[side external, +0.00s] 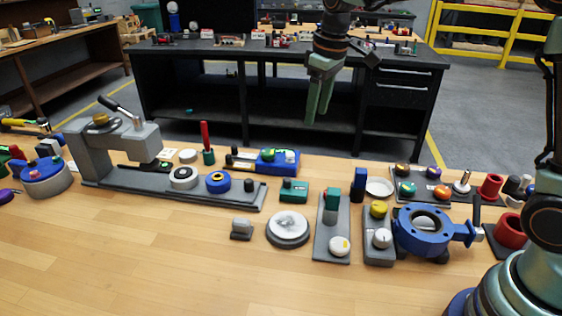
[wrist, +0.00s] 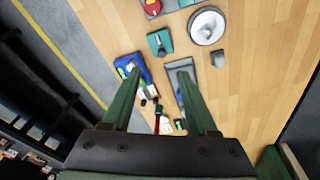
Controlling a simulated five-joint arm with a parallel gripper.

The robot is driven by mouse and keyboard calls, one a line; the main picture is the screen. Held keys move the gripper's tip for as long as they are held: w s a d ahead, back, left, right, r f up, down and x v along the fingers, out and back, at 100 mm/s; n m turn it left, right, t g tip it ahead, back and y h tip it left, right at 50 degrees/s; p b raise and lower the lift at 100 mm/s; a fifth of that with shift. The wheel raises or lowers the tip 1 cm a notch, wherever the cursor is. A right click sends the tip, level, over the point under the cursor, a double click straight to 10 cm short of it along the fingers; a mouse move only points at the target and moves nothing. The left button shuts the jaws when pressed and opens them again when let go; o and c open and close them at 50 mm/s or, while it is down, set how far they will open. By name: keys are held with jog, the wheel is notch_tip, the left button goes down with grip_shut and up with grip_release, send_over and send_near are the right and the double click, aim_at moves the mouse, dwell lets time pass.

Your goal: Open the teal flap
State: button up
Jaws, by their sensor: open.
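My gripper (side external: 317,112) hangs high above the far edge of the table in the side external view, fingers pointing down, apart from everything. In the wrist view its two green fingers (wrist: 158,78) are spread with nothing held between them. Two teal pieces could be the flap, and I cannot tell which. One is a small low teal box (side external: 293,192) with a dark knob on top; it also shows in the wrist view (wrist: 160,42), beyond the fingertips.
A round grey disc (side external: 289,227) and small grey block (side external: 241,229) lie in front. A blue valve (side external: 422,231) and knob plate (side external: 379,250) stand right. A grey press (side external: 105,150) with a long base stands left. The table's near area is clear.

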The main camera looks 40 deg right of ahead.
jog(key=n+g, duration=0.2)
send_near(287, 179)
notch_tip(287, 179, down, 9)
jog(key=shift+r, duration=0.1)
dwell(0.3)
grip_shut()
jog(key=shift+s+a, duration=0.1)
dwell(1.3)
